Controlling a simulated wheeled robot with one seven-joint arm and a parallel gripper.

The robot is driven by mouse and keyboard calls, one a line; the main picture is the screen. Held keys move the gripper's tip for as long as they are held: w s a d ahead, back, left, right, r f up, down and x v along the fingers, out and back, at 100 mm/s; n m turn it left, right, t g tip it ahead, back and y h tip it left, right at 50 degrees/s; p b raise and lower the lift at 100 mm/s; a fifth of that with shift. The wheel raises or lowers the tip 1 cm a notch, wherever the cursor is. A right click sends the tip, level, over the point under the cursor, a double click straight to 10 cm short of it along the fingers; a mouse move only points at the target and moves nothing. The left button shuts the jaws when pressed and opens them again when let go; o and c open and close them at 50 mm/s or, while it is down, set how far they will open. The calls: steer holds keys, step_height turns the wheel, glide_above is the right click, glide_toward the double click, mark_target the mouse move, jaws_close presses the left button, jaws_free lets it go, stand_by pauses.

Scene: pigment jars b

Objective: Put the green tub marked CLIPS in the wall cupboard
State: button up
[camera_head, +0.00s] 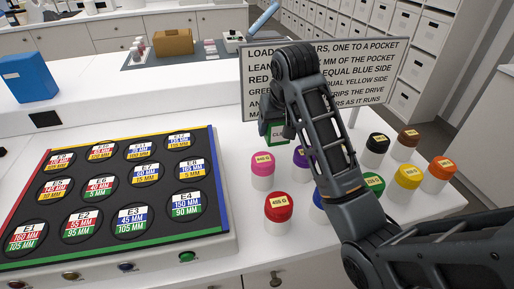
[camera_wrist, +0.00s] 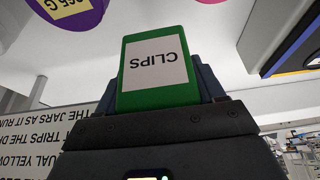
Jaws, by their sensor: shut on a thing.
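The green tub (camera_wrist: 157,99) has a white label reading CLIPS, upside down in the wrist view. My gripper (camera_wrist: 160,100) is shut on it, with dark fingers on both sides of the tub. In the head view a small part of the green tub (camera_head: 274,131) shows below my wrist, beside the sign; my arm hides the rest. I cannot tell from these views whether it touches the counter. The wall cupboard cannot be made out in either view.
A board (camera_head: 20,225) with round labelled pockets lies on the left. Several coloured-lid jars, including a pink one (camera_head: 263,170) and a red one (camera_head: 278,213), stand around my arm. A sign (camera_head: 375,70) stands behind. A blue box (camera_head: 28,76) is at far left.

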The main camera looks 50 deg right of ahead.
step_height(320, 180, down, 8)
steer(key=shift+r+p, duration=0.2)
steer(key=shift+p, duration=0.15)
steer(key=o, duration=1.2)
steer(key=shift+f, duration=0.1)
